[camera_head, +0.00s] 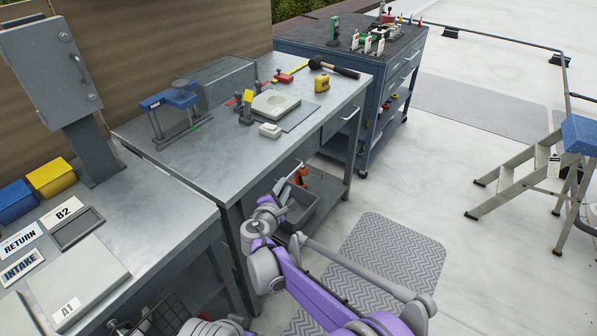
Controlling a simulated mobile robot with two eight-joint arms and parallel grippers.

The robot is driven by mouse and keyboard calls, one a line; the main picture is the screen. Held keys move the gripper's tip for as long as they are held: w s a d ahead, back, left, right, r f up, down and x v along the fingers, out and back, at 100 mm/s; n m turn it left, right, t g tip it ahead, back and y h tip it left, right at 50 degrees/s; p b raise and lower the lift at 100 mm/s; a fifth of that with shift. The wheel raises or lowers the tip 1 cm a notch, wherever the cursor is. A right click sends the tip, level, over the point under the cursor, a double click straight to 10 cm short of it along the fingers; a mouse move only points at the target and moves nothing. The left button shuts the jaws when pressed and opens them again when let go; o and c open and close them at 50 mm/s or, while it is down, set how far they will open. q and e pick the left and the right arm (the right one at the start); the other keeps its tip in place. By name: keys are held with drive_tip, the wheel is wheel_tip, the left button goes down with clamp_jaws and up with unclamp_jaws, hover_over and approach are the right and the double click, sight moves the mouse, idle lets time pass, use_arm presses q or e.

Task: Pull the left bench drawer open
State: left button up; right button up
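The middle bench (217,178) has a metal top, and a drawer front with a bar handle (350,114) shows at the right of its front. That drawer looks shut. The left part of the bench front lies behind or beside my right gripper, and I cannot make out a left drawer or its handle clearly. My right gripper (291,178) is at the bench front, just below the top edge. Its fingers are small and partly hidden, so I cannot tell open from shut, or whether it touches anything. I cannot make out my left gripper.
A grey bin (300,207) and an orange item (300,175) show under the bench, near my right gripper. A blue tool cabinet (375,115) stands at the back right. A grey mat (385,262) lies on the floor, and a stepladder (515,175) stands at right.

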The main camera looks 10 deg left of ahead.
sight(292, 174)
drive_tip(key=b+x, duration=0.1)
drive_tip(key=x, duration=0.8)
drive_tip(key=shift+w+d+f, duration=0.1)
drive_tip(key=shift+w, duration=0.3)
clamp_jaws()
idle(0.9)
